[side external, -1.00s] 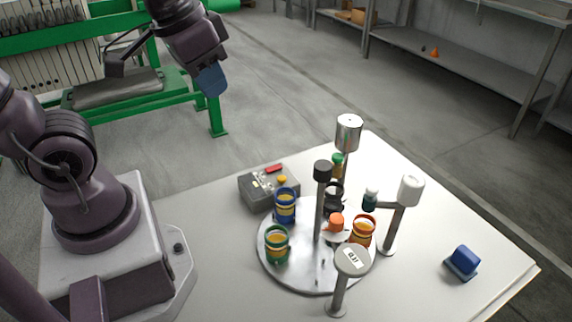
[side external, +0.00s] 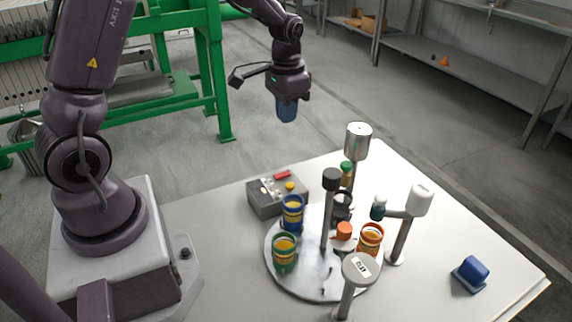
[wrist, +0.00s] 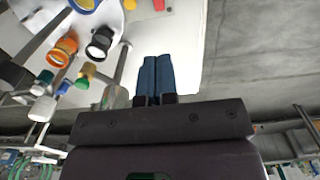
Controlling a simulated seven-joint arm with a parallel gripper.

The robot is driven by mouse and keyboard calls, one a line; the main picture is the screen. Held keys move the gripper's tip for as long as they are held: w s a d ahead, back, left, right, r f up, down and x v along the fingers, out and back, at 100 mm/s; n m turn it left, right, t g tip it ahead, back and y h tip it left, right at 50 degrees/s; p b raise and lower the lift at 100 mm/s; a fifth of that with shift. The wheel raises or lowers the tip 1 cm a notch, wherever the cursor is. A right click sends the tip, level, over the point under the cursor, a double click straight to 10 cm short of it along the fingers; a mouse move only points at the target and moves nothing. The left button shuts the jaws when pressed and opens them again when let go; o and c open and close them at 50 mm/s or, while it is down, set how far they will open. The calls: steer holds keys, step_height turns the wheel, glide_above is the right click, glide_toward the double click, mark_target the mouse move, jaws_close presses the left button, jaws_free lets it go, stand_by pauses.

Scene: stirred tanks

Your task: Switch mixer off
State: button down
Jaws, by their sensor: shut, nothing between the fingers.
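The mixer apparatus stands on the white table, with a round silver turntable (side external: 306,291) carrying blue, green, orange and black cups around a dark-topped post (side external: 329,215). A grey control box (side external: 267,206) with a red piece (side external: 282,175), a yellow button (side external: 290,185) and small pale switches sits behind the turntable. The switch labels are too small to read. My gripper (side external: 287,112) is above and behind the control box, pointing down, apart from everything. Its blue fingers (wrist: 156,78) are together and empty in the wrist view, where the orange cup (wrist: 62,50) and black cup (wrist: 100,44) show at upper left.
A silver-capped post (side external: 358,141), a white-capped post (side external: 419,200) and a labelled grey-topped post (side external: 360,268) rise around the turntable. A blue block (side external: 471,273) sits at the table's right. The table (side external: 430,260) is clear between them.

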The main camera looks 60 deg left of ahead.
mark_target(286, 173)
steer(key=shift+f, duration=0.1)
step_height(286, 173, down, 14)
steer(key=shift+s, duration=0.1)
stand_by(0.6)
steer(key=shift+d, duration=0.1)
